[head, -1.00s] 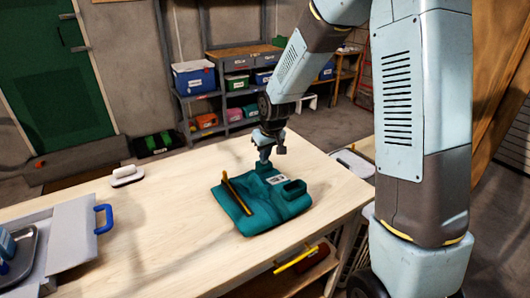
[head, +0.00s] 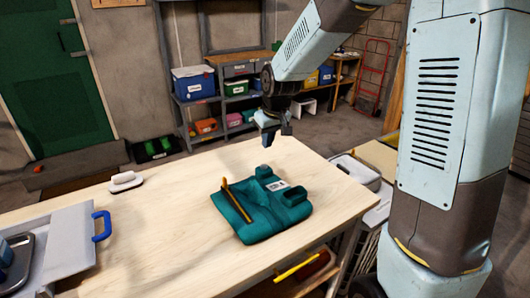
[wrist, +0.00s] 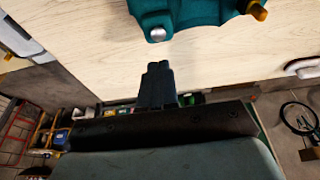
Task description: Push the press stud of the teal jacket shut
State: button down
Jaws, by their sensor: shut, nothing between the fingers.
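The teal jacket (head: 262,222) lies folded on the wooden table, with a mustard-yellow strip (head: 236,203) along its left part and a small white label (head: 277,186). In the wrist view the jacket (wrist: 195,14) shows at the top edge. A round silver press stud (wrist: 157,34) sits on a teal tab there. Whether its halves are joined I cannot tell. My gripper (head: 269,139) is above and behind the jacket's far edge, apart from it. Its fingers (wrist: 158,68) are together and empty, pointing toward the stud with a gap between.
A white-handled brush or iron-like item (head: 126,181) lies at the table's back left. Bare wood (head: 160,225) lies between. A white basket (head: 357,170) stands beyond the right edge.

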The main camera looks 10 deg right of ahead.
jog(key=v, duration=0.4)
jog(key=shift+r, duration=0.3)
jog(key=s+d+r+m+t, duration=0.1)
jog(key=s+d+r, duration=0.2)
jog(key=s, duration=0.6)
jog(key=s+d+r+m+h, duration=0.1)
jog(key=s+d+r+m, duration=0.1)
jog(key=s+d+r, duration=0.2)
jog(key=s+d+r+m+t, duration=0.1)
jog(key=s+d+r+m, duration=0.1)
jog(key=s+d, duration=0.6)
jog(key=shift+s+r+t, duration=0.3)
jog(key=shift+s+r, duration=0.5)
jog(key=shift+s, duration=2)
